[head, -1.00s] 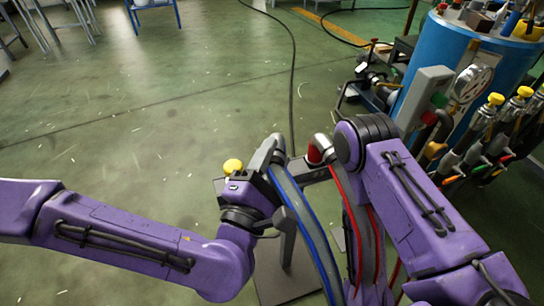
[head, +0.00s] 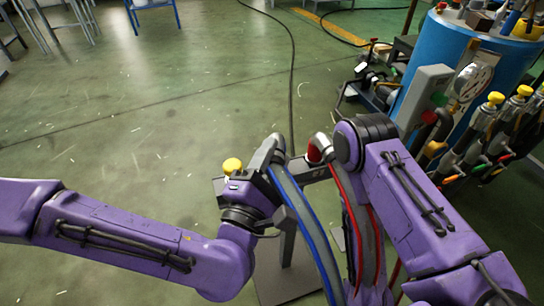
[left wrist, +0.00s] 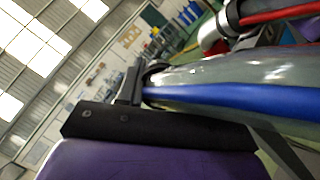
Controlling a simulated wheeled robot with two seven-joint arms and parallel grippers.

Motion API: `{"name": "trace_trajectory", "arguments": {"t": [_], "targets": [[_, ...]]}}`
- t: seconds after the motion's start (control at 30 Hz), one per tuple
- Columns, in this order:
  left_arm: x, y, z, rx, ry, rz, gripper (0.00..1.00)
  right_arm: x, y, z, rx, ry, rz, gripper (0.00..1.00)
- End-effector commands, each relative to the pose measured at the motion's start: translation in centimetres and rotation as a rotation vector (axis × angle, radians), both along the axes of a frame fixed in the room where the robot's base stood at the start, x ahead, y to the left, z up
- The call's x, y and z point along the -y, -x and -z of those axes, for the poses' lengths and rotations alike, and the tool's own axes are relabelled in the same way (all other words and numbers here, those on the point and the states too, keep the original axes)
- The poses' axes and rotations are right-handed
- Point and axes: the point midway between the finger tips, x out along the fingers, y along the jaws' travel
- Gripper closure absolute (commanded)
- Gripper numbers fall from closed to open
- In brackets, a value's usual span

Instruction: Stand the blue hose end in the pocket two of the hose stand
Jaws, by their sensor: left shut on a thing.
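The blue hose end (head: 271,152) is a grey elbow on a grey hose with a blue stripe. My left gripper (head: 274,186) is shut on it and holds it upright beside the dark hose stand (head: 312,174), at the left end of its crossbar. In the left wrist view the blue-striped hose (left wrist: 240,98) runs along a black finger of my left gripper. The pocket under the hose end is hidden, so I cannot tell whether it is seated. The red hose end (head: 320,149) stands farther right on the crossbar. My right gripper is out of view.
The stand's flat base (head: 288,285) rests on the green floor. A blue tank (head: 440,65) with a gauge and several yellow-capped valves stand at the right. A black cable (head: 292,80) crosses the floor behind. The floor at left is open.

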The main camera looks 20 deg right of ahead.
Motion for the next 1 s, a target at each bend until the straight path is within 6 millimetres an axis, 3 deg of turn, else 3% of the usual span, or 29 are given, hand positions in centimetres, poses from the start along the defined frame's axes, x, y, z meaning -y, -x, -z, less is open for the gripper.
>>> {"name": "trace_trajectory", "arguments": {"t": [1.0], "targets": [[-0.1, 0.0, 2.7, 0.000, 0.000, -0.001, 1.00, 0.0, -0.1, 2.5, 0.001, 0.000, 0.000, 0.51]]}}
